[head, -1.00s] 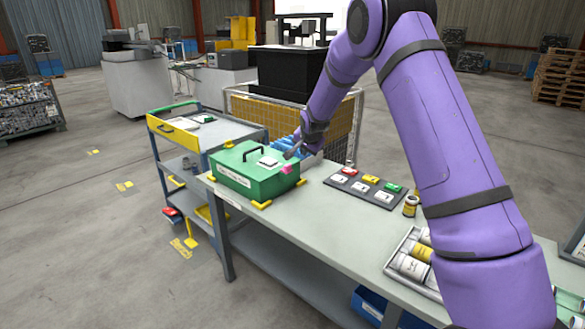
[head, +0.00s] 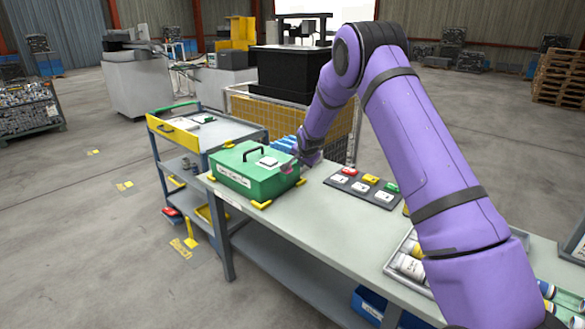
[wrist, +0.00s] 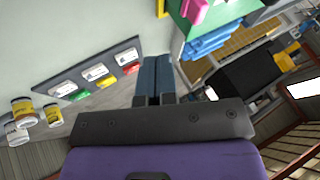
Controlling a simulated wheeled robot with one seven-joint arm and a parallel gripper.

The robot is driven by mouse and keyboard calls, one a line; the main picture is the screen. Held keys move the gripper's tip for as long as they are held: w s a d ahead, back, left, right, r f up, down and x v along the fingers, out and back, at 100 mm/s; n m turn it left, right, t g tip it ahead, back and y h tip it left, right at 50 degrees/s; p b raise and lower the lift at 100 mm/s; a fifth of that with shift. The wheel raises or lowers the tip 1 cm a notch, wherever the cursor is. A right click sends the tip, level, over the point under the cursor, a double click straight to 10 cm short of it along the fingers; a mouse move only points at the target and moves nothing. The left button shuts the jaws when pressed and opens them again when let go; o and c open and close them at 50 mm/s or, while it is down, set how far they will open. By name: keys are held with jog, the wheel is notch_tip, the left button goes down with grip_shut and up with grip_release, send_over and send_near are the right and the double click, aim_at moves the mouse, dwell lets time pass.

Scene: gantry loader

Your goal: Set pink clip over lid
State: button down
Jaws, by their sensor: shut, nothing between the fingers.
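The green box (head: 240,182) with its closed lid and black handle stands at the left end of the workbench. A small pink clip (head: 287,168) shows at the lid's right end; the wrist view also shows the pink clip (wrist: 194,12) against the green box (wrist: 222,8). I cannot tell how fully it sits over the lid edge. My gripper (wrist: 154,62) is shut and empty, its dark fingers apart from the clip in the wrist view. In the head view it is beside the box's right end, its fingertips hard to make out.
Blue items (head: 285,145) lie behind the box. A dark tray (head: 362,187) with red, yellow and green labelled pieces lies to the right, with jars and cans farther along. Bench surface (head: 310,205) between box and tray is clear. A yellow mesh cage (head: 340,125) stands behind.

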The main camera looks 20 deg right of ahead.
aim_at(291, 170)
jog(key=shift+w+a+f, duration=0.2)
jog(key=shift+w+f, duration=0.75)
jog(key=shift+w, duration=0.35)
jog(key=shift+w+a+f, duration=0.25)
jog(key=shift+w+f, duration=0.75)
jog(key=shift+w, duration=0.3)
jog(key=shift+w+a+f, duration=0.2)
jog(key=shift+w+f, duration=0.75)
jog(key=shift+w, duration=0.35)
jog(key=shift+w+a, duration=0.65)
jog(key=shift+w, duration=0.35)
jog(key=shift+w+a, duration=0.1)
jog(key=shift+w, duration=0.15)
jog(key=shift+s, duration=0.1)
